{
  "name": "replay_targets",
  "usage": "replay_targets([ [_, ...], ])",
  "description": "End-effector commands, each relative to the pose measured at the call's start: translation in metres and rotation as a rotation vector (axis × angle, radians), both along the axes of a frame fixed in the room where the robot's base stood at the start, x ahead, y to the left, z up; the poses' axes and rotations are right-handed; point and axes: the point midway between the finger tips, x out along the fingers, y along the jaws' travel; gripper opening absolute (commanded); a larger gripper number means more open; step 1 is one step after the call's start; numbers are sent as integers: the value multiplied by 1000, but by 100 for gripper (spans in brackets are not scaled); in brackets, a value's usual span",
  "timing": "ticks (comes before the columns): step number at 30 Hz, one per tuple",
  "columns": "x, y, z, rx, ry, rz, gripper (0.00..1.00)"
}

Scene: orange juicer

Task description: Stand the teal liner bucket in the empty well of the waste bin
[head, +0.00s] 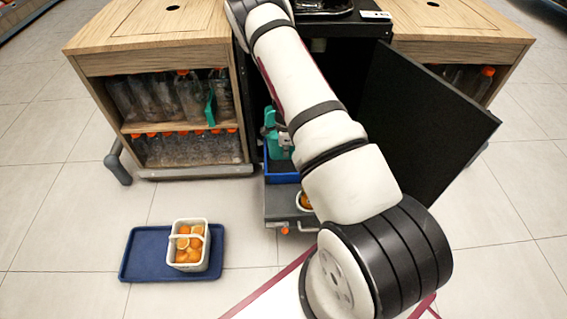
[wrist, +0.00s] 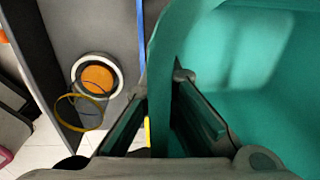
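The teal liner bucket (head: 280,150) is in front of the dark open cabinet in the head view, partly hidden by my arm. In the wrist view the teal bucket (wrist: 262,75) fills the right side. My gripper (wrist: 167,77) has one finger on each side of the bucket's wall, with both fingertips against it. The pulled-out grey waste bin unit (head: 290,206) is low at the cabinet's front, with a blue bin part (head: 282,178) in it. My arm hides much of this unit, and I cannot make out the empty well or whether the bucket touches anything below.
A black cabinet door (head: 425,125) stands open on the right. A wooden shelf unit (head: 160,48) with bottles is on the left. A blue tray (head: 143,256) with a white basket (head: 181,261) of oranges lies on the floor. Open tiles surround it.

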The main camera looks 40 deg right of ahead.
Motion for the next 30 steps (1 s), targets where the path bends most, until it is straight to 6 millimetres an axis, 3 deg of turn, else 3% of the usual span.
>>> replay_targets([
  [1,-1,0,-14,1,2,0,0],
  [3,-1,0,-25,-1,1,1,0],
  [15,0,0,-67,-1,-1,1,0],
  [30,0,0,-73,-2,0,2,0],
])
